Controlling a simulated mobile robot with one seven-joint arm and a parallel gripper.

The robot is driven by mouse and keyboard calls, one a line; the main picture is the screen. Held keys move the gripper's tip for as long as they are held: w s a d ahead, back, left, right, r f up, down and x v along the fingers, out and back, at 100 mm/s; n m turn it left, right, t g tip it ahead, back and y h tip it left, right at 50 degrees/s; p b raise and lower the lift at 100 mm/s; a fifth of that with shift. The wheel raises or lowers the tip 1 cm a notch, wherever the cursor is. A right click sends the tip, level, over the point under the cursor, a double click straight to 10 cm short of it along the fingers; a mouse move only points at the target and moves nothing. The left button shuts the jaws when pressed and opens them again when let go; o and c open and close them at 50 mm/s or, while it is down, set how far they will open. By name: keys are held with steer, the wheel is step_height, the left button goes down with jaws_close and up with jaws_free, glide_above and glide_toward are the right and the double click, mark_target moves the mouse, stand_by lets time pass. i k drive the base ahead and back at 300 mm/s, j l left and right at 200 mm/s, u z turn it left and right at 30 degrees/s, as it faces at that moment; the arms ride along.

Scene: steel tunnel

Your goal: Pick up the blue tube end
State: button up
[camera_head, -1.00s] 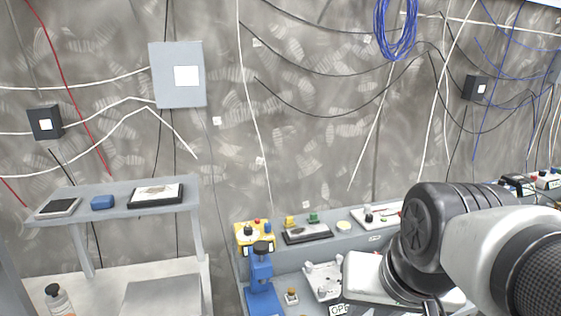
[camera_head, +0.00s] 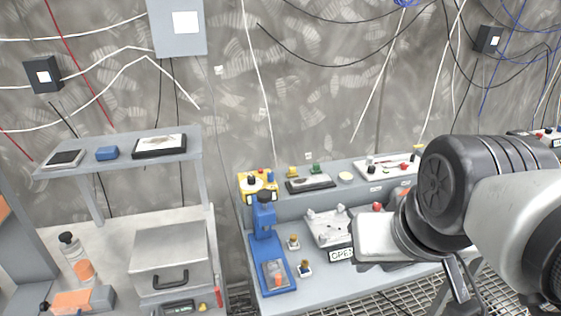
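I cannot make out a clear blue tube end. My arm fills the right side. Dark parts that look like my gripper (camera_head: 457,283) hang below my wrist at the lower right, right of the blue stand and apart from it. Its fingertips do not show clearly.
The grey workbench (camera_head: 250,215) carries a yellow button box (camera_head: 258,185), a grey fixture (camera_head: 328,227) and an "OPEN" sign (camera_head: 341,255). At left are a shelf (camera_head: 50,171), a metal box (camera_head: 170,258), a bottle (camera_head: 69,245) and an orange-grey item (camera_head: 78,301). Metal grating lies at the lower right.

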mark_target(304, 263)
steer(key=j, duration=0.2)
steer(key=l+u, duration=0.2)
steer(key=k+j+z, duration=0.1)
steer(key=j+z, duration=0.25)
steer(key=k+j+z, duration=0.1)
steer(key=j+z, duration=0.25)
steer(key=k+j+z, duration=0.2)
steer(key=j+z, duration=0.15)
steer(key=k+j+z, duration=0.2)
steer(key=z, duration=0.15)
